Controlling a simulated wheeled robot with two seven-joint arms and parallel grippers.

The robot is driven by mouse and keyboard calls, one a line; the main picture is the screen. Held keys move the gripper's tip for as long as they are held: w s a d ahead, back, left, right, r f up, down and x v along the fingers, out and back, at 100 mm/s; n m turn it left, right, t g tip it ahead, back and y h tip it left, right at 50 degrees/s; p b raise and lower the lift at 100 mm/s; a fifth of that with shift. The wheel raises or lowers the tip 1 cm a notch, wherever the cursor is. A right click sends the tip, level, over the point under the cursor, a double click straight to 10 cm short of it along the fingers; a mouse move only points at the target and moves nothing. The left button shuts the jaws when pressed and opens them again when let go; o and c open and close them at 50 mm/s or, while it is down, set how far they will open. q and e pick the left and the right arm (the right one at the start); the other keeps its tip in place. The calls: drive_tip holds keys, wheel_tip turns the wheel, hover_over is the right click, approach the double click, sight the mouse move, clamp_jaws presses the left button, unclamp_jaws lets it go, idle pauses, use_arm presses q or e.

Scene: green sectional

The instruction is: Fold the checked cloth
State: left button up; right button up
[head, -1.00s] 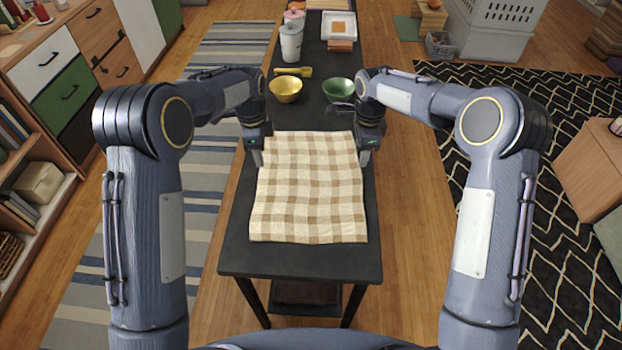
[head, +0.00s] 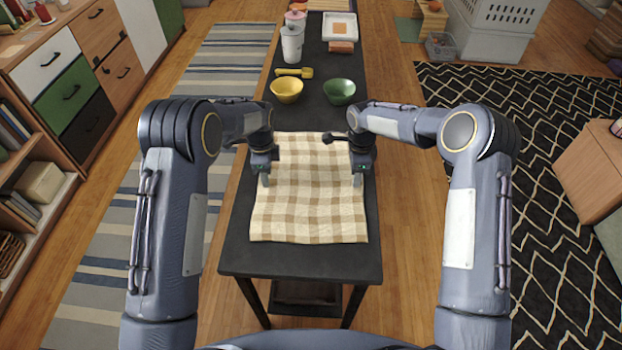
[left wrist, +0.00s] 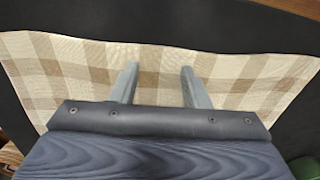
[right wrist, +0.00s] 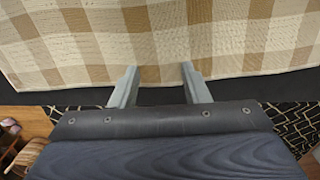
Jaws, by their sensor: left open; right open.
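The checked cloth (head: 308,205) lies spread flat on the dark table, its beige and brown squares showing, with slight ripples along the near edge. My left gripper (head: 265,182) is open and empty over the cloth's left side; its two fingers (left wrist: 158,85) stand apart over the cloth in the left wrist view. My right gripper (head: 358,182) is open and empty at the cloth's right side; its fingers (right wrist: 157,82) stand apart near the cloth's edge in the right wrist view. I cannot tell whether the fingertips touch the cloth. The grippers hide small parts of its side edges.
On the dark table (head: 300,262), beyond the cloth, stand a yellow bowl (head: 287,91) and a green bowl (head: 339,92). A yellow utensil (head: 294,73), a white canister (head: 292,45) and a tray (head: 340,27) are farther back. Narrow table strips beside the cloth are bare.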

use_arm(q)
drive_tip(key=shift+f, duration=0.2)
use_arm(e)
drive_tip(key=shift+f, duration=0.2)
use_arm(q)
drive_tip(key=shift+c, duration=0.2)
use_arm(e)
drive_tip(key=shift+c, duration=0.2)
use_arm(q)
clamp_jaws()
use_arm(e)
drive_tip(key=shift+s, duration=0.1)
clamp_jaws()
drive_tip(key=shift+r, duration=0.1)
